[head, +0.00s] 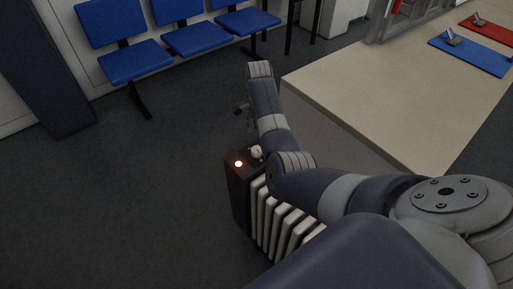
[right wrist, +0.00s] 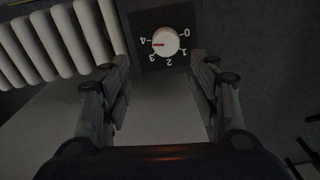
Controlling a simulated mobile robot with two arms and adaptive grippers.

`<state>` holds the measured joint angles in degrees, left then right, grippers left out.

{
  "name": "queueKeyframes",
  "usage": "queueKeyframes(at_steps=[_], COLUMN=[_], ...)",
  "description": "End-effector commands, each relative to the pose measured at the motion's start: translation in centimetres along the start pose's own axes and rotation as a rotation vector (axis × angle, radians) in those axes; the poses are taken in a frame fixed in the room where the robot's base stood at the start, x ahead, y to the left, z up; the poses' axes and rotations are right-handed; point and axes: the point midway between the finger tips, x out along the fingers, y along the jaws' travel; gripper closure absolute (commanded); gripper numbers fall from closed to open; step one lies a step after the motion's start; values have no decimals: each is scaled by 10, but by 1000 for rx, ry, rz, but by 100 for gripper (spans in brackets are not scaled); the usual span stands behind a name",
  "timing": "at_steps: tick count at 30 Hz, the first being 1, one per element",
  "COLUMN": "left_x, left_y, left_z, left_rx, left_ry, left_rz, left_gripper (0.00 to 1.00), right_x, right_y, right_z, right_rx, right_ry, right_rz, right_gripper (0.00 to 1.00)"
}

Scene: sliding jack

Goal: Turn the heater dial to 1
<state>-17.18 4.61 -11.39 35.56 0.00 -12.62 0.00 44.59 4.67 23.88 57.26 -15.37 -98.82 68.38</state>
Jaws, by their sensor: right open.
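The heater (head: 285,222) is a dark box with white ribs, standing on the floor under my right arm. Its white dial (head: 256,152) is on the dark top panel, beside a glowing light (head: 238,163). In the right wrist view the round dial (right wrist: 166,42) shows upside-down numbers 0 to 4 around it. Its red mark points left, close to the 4. My right gripper (right wrist: 157,69) is open and empty, with its fingers apart to either side below the dial in the picture, not touching it. In the head view this gripper (head: 242,108) shows small, mostly hidden behind my wrist. My left gripper is out of view.
A beige table (head: 390,90) stands right of the heater, close to my right arm. It carries a blue mat (head: 480,57) and a red mat (head: 492,28). Blue chairs (head: 190,38) line the back wall. The floor left of the heater is clear.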

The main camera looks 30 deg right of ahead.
Motion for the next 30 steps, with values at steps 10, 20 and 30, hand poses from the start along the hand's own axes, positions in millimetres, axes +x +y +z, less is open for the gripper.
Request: queueKeyframes(at_steps=[10, 20, 30], left_x=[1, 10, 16], left_y=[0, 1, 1], left_z=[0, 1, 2], left_rx=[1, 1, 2], left_ry=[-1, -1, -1], left_rz=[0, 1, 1], left_gripper=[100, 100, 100], right_x=[2, 65, 92], right_y=[-11, -10, -11], right_z=[7, 10, 10], right_rx=[71, 70, 70], right_ry=[-38, -39, -37], right_rz=[17, 15, 11], right_gripper=[45, 45, 45])
